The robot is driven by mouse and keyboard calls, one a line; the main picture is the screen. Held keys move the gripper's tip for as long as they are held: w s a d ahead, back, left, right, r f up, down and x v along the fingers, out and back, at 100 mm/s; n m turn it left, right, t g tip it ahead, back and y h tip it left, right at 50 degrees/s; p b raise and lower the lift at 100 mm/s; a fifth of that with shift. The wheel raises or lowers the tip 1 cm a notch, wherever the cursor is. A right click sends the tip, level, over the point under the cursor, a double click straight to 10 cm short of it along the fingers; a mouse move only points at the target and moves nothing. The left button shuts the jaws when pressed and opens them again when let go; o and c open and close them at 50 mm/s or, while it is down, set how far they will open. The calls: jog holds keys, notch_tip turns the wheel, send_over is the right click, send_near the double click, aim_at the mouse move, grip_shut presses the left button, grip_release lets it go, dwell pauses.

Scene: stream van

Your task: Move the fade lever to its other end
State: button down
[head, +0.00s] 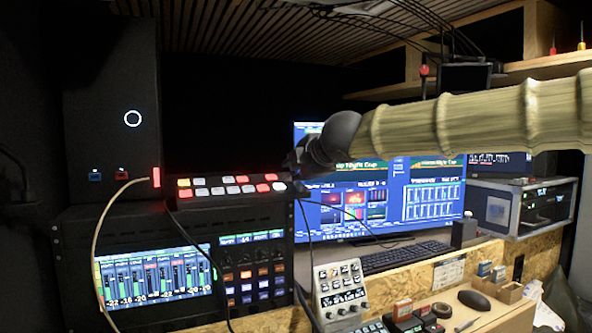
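A small switcher panel (230,188) with rows of white and red buttons lies on top of the rack at centre left. I cannot make out the fade lever for sure; the right end of the panel is partly behind my gripper. My gripper (293,168) is small and dark in this view, at the end of my arm, which reaches in from the right. It appears at or just above the panel's right end. Whether it touches anything there cannot be told, and its fingers are too dark to show whether they are open.
A rack with a level-meter screen (158,277) and a button panel (254,270) stands below. A monitor (410,205) is behind my arm. A grey control box (341,292), a keyboard (405,256) and a mouse (474,299) are at lower right. A pale cable (98,235) hangs at left.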

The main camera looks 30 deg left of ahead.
jog(key=c, duration=1.5)
grip_release()
jog(key=shift+w, duration=0.1)
jog(key=shift+a, duration=0.1)
jog(key=v, duration=0.8)
jog(key=shift+c, duration=0.3)
